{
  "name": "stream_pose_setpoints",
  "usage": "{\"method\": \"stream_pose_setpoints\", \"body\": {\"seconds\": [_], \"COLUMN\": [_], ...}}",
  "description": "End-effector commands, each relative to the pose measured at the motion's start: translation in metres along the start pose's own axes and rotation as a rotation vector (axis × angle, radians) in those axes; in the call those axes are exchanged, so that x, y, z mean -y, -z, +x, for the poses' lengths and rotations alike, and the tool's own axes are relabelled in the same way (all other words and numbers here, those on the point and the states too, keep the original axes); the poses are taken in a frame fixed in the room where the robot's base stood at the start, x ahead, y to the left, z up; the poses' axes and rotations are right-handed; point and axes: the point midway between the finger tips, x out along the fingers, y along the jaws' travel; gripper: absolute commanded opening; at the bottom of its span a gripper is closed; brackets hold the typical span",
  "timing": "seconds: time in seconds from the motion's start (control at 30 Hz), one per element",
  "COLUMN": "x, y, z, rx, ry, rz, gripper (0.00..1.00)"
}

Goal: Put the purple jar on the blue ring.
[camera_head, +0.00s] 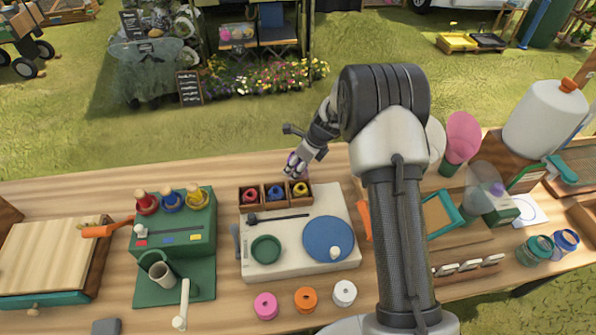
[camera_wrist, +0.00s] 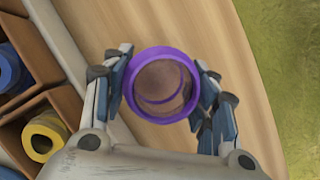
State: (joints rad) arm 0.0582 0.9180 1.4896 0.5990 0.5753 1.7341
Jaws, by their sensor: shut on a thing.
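The purple jar (camera_wrist: 163,90) sits between the fingers of my gripper (camera_wrist: 166,80) in the wrist view. Its round purple rim faces the camera, and the wood tabletop shows through its middle. In the head view my gripper (camera_head: 297,162) is near the table's far edge, just behind the box of coloured spools, shut on the jar. Only a bit of purple shows there, and I cannot tell how far the jar is above the wood. A thin blue ring (camera_head: 536,210) is marked on a white card at the right of the table, apart from my gripper.
The spool box (camera_head: 263,206) stands close in front of my gripper. A teal-lidded jar (camera_head: 538,249) and a blue-lidded jar (camera_head: 565,241) stand near the card. A clear dome, a green box (camera_head: 503,211) and a large white bottle (camera_head: 545,118) stand nearby.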

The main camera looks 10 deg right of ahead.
Motion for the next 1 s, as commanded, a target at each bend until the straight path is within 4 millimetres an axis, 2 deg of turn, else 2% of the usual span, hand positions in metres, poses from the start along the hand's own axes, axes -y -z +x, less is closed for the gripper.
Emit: {"method": "stream_pose_setpoints", "body": {"seconds": [0.03, 0.1, 0.47, 0.5, 0.8, 1.0], "x": [0.0, 0.0, 0.0, 0.0, 0.0, 0.0], "y": [0.004, 0.007, 0.008, 0.009, 0.008, 0.008], "z": [0.011, 0.018, 0.02, 0.021, 0.021, 0.021], "rx": [0.0, 0.001, 0.001, 0.0, 0.0, 0.0], "ry": [0.0, 0.001, 0.001, 0.0, 0.0, 0.0], "rz": [0.001, 0.0, 0.0, 0.0, 0.0, 0.0], "gripper": [0.24, 0.24, 0.24, 0.54, 0.74, 0.74]}}
